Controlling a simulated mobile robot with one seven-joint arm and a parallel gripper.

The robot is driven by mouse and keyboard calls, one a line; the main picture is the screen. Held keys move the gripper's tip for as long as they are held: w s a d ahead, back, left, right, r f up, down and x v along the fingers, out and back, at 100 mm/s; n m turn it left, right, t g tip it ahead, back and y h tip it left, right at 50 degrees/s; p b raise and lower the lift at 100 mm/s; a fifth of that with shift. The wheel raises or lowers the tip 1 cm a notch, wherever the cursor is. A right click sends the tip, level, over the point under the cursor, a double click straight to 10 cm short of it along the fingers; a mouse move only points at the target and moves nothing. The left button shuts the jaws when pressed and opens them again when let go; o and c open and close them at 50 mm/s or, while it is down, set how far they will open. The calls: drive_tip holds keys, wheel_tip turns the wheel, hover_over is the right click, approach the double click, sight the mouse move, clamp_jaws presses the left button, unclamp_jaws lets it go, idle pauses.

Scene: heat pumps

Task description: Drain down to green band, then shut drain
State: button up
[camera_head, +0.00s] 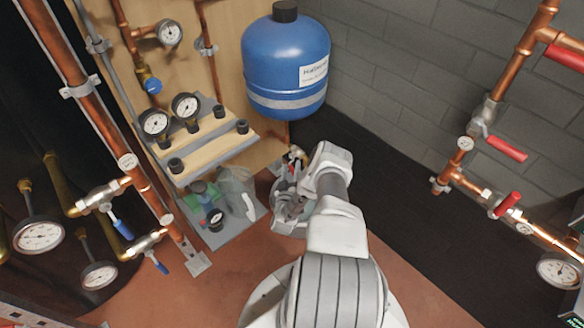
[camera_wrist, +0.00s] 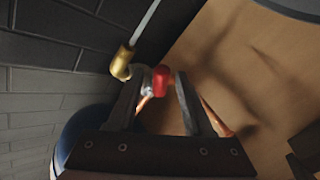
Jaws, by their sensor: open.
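My gripper (camera_wrist: 158,84) is open in the wrist view, with a finger on each side of a small fitting. The fitting has a red handle or cap (camera_wrist: 160,84), a silvery body and a brass elbow (camera_wrist: 121,64) with a thin pale rod. I cannot tell whether the fingers touch it. In the head view a small valve (camera_head: 297,154) shows beside my wrist, below the blue vessel (camera_head: 285,65). Dial gauges (camera_head: 154,122), (camera_head: 186,106) and (camera_head: 170,32) face the camera; their needles and any green band are too small to read.
Copper pipes with red-handled valves (camera_head: 507,148) line the right wall. Blue-handled valves (camera_head: 123,229) stand at left. Open floor (camera_head: 440,275) lies right of my base.

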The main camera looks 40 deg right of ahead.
drive_tip(key=shift+c, duration=0.3)
clamp_jaws()
drive_tip(key=shift+w+f+m+t+h, duration=0.35)
drive_tip(key=shift+m+h, duration=0.25)
drive_tip(key=shift+m, duration=0.4)
drive_tip(key=shift+w+f+m+t+h, duration=0.1)
drive_tip(key=shift+w+m+t+h, duration=0.05)
drive_tip(key=shift+m+h, duration=0.3)
drive_tip(key=shift+w+f+m+t+h, duration=0.1)
drive_tip(key=shift+m+h, duration=0.15)
drive_tip(key=shift+m, duration=0.3)
